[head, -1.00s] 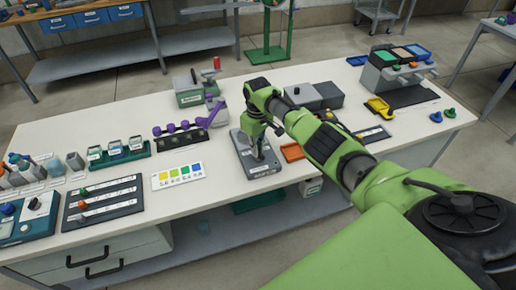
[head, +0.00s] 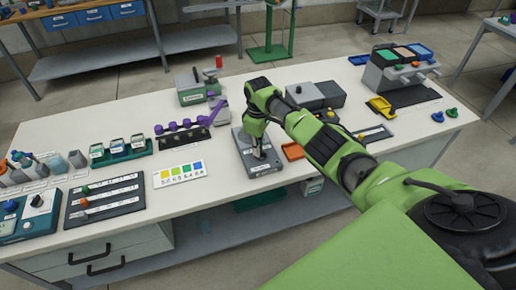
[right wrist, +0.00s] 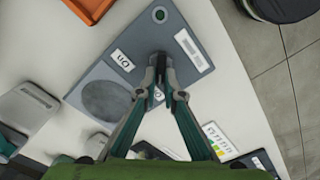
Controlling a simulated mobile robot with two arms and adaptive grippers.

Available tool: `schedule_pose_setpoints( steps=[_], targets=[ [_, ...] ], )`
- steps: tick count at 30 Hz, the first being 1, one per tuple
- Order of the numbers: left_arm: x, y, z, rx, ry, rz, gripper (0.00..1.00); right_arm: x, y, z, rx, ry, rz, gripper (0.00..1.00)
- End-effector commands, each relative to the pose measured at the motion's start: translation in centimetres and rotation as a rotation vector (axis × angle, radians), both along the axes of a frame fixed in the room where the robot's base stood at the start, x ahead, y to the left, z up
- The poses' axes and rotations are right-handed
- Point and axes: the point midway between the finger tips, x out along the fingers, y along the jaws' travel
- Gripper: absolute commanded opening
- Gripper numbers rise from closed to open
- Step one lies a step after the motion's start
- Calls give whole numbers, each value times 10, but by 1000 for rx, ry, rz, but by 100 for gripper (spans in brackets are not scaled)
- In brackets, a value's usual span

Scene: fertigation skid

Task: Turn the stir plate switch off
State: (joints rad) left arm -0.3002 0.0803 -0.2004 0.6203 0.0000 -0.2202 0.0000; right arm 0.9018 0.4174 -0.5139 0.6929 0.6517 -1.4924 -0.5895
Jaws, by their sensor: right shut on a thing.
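The stir plate (head: 243,148) is a flat grey box near the front edge of the white table. In the right wrist view it shows a dark round plate (right wrist: 107,100), a small lettered label (right wrist: 122,61), a blank-looking white label (right wrist: 194,50) and a small green spot (right wrist: 159,15). My right gripper (head: 258,157) points down at the front part of the stir plate. Its fingertips (right wrist: 159,64) are shut on a small dark switch, which they mostly hide. I cannot tell the switch's position. My left gripper is not in view.
A colour chart card (head: 180,176) lies left of the stir plate. A rack with purple pieces (head: 181,132) stands behind it. An orange tray (head: 293,151) and a dark grey box (head: 315,95) are close on the right. Bare tabletop lies at the back left.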

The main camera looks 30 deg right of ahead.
Motion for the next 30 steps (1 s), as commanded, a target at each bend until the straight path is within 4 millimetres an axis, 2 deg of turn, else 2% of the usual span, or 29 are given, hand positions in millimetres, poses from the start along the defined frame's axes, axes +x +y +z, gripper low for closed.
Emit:
schedule_pose_setpoints(
  steps=[5,6,7,19,23,30],
  targets=[
    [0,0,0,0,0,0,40,1,0,1,0,-4,2,0],
    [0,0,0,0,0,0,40,1,0,1,-1,-3,2,18],
    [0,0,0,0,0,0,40,1,0,1,-1,-3,2,25],
    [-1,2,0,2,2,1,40,1,0,4,0,-2,1,25],
    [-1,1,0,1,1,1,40,1,0,20,0,-5,2,25],
    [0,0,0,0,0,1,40,2,-1,72,-1,-6,1,25]
  ],
)
